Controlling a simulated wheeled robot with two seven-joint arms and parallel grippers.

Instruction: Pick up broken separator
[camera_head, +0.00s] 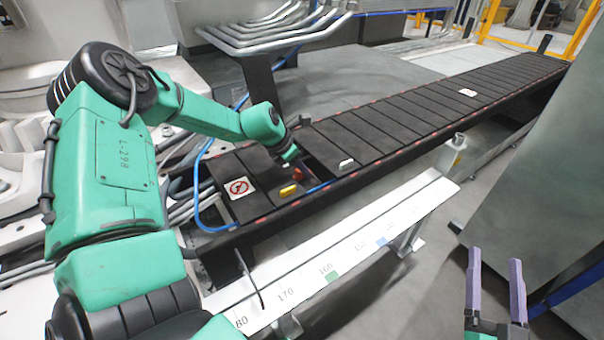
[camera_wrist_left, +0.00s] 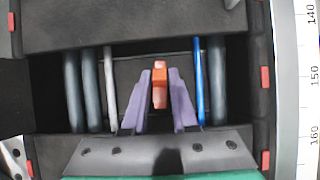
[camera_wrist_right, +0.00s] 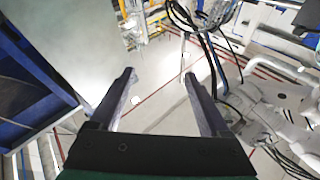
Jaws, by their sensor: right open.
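A small orange-red piece (camera_head: 298,173), which may be the broken separator, is at the opening in the dark slatted track (camera_head: 400,120). In the left wrist view the orange-red piece (camera_wrist_left: 160,85) stands between the purple fingers of my left gripper (camera_wrist_left: 160,95). The fingers are close on both sides of it; whether they touch it is unclear. In the head view the left gripper (camera_head: 290,156) is low over the opening, its fingers mostly hidden. My right gripper (camera_head: 495,270) is open and empty, away from the track; its spread fingers also show in the right wrist view (camera_wrist_right: 160,85).
Grey tubes and a blue tube (camera_wrist_left: 198,80) run through the opening beside the left fingers. A yellow piece (camera_head: 289,190) and a white piece (camera_head: 346,163) lie on the track. A white numbered rail (camera_head: 350,255) runs along its front. A grey panel (camera_head: 540,170) stands at right.

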